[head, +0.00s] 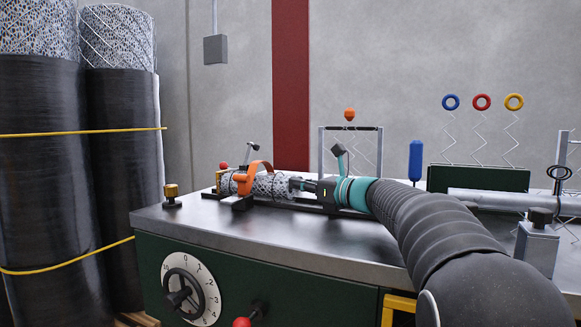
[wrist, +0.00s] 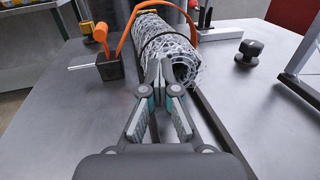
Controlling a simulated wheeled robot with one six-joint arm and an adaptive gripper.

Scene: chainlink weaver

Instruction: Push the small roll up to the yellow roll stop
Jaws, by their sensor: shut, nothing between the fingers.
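The small roll (head: 270,185) is a grey-white wire mesh cylinder lying on a rail on the bench, under an orange curved strap. In the wrist view the roll (wrist: 178,50) lies lengthwise, with its open end towards me. My gripper (head: 298,184) is shut and empty at the roll's near end. In the wrist view its fingertips (wrist: 163,76) overlap the roll's end edge; I cannot tell whether they touch. A small yellowish piece (head: 219,180) shows at the roll's far left end, probably the roll stop. Its gap to the roll is hidden.
An orange-handled clamp (wrist: 100,35) stands left of the roll, and a black knob (wrist: 249,52) stands to its right. A brass-topped knob (head: 171,195) sits on the bench's left corner. The front benchtop (head: 300,235) is clear.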

